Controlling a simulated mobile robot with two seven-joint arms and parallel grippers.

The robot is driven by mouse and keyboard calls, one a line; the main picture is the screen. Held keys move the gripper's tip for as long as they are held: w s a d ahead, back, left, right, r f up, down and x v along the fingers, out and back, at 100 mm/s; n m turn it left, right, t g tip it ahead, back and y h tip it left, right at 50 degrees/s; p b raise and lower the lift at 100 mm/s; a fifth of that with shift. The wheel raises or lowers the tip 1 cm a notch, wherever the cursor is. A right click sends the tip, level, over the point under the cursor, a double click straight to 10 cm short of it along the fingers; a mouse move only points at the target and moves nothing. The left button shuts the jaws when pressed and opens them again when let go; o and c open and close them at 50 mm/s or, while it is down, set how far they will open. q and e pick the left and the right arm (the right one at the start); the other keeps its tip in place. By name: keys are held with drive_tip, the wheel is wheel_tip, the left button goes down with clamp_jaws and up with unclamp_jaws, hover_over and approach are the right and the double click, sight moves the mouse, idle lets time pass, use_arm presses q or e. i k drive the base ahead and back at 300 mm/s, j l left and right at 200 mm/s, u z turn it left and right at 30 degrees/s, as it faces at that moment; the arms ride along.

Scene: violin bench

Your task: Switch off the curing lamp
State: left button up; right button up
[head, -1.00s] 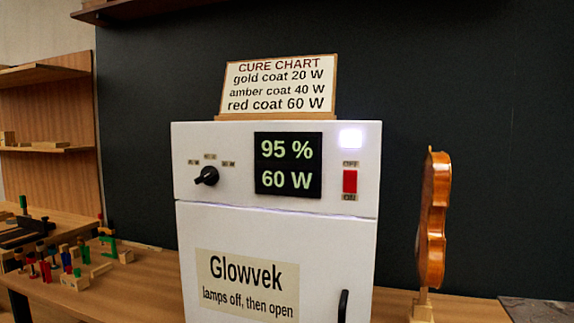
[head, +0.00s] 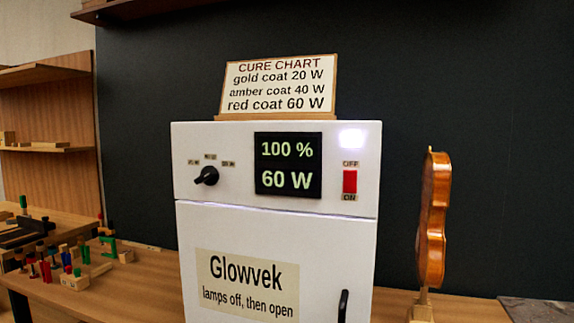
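The white curing cabinet (head: 335,240) stands on the bench, its door shut, with a label reading "Glowvek, lamps off, then open". Its display (head: 288,165) reads 100 % and 60 W. The red switch (head: 350,182) sits right of the display, between the OFF label above and the ON label below. I cannot tell for sure which way it is tipped. A white indicator light (head: 351,138) glows above it. A black dial (head: 207,176) is at the left of the panel. Neither of my grippers shows.
A cure chart (head: 279,88) stands on top of the cabinet. A violin body (head: 433,220) stands upright on a wooden stand at the right. Small tools and wooden blocks (head: 75,281) lie on the bench at the left. A black door handle (head: 343,305) is low on the cabinet.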

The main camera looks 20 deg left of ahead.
sight(350, 177)
drive_tip(key=l+u, duration=0.65)
drive_tip(key=l, duration=0.25)
drive_tip(key=l+u, duration=0.35)
drive_tip(key=k+l, duration=0.05)
drive_tip(key=l, duration=0.05)
